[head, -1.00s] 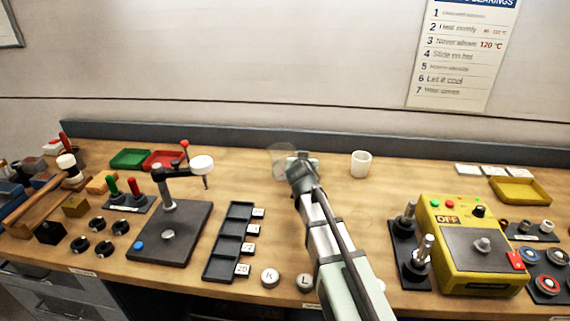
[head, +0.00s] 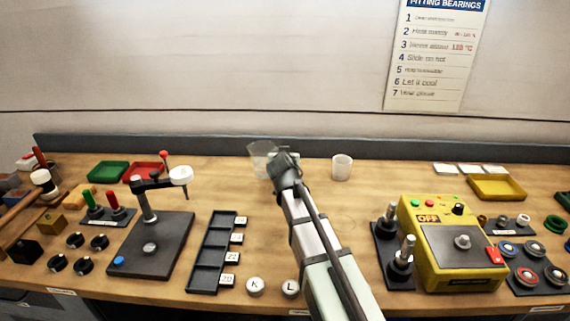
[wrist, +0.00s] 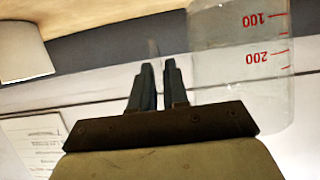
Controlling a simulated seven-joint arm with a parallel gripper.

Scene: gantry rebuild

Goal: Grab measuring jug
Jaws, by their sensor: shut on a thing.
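The measuring jug (head: 262,158) is clear with red marks. In the head view it is at the back middle of the bench, just left of my gripper (head: 284,161). In the wrist view the jug (wrist: 240,65) fills the upper right, its numbers upside down. My gripper's fingers (wrist: 158,82) are close together beside the jug's wall, with a faint clear strip between them. My gripper is shut on the jug, apparently by its handle, which is mostly hidden. I cannot tell whether the jug's base touches the bench.
A white cup (head: 342,167) stands right of my gripper, near the back wall. A yellow heater box (head: 450,245) and a dark stand with metal posts (head: 398,250) are to the right. A black slotted tray (head: 213,255) and a press (head: 150,240) are to the left.

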